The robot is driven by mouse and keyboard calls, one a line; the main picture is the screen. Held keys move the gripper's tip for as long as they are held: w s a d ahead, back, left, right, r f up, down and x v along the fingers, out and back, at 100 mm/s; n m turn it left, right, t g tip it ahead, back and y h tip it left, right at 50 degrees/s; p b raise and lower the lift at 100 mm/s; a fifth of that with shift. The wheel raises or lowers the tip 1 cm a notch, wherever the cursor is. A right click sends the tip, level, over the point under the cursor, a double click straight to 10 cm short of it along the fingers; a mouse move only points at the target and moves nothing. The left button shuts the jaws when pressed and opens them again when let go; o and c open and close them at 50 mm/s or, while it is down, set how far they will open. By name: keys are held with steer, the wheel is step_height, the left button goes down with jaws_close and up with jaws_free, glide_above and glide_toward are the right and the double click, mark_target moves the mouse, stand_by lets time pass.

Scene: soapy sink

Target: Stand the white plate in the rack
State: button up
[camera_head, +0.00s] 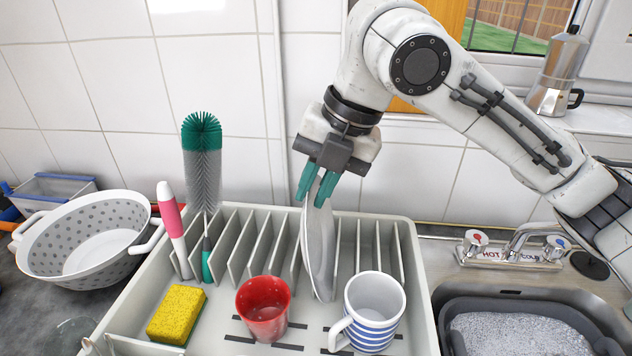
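The white plate (319,250) stands on edge, nearly upright, among the dividers of the light grey rack (405,237). Its lower edge is down between the dividers near the rack's middle. My gripper (313,196) is above it, pointing down, with its teal fingers on either side of the plate's top rim. The fingers look closed on the rim. Whether the plate's bottom rests on the rack floor is hard to tell.
In the rack's front are a red cup (264,309), a striped mug (372,312) and a yellow sponge (176,314). Brushes (203,180) stand at its left. A colander (85,240) is further left. A soapy sink (520,330) and taps (512,247) are at right.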

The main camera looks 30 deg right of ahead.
steer(key=o, duration=0.4)
steer(key=shift+s+a+f, duration=0.15)
steer(key=shift+f, duration=0.8)
steer(key=shift+a, duration=0.1)
steer(key=shift+w+a+f+g, duration=0.15)
steer(key=shift+w+a+g, duration=0.1)
steer(key=shift+w+g, duration=0.05)
steer(key=shift+w, duration=0.1)
steer(key=shift+r, duration=0.35)
steer(key=shift+d+r, duration=0.15)
steer(key=shift+d, duration=0.1)
steer(key=v, duration=1)
steer(key=shift+s+r, duration=0.25)
steer(key=shift+s, duration=0.05)
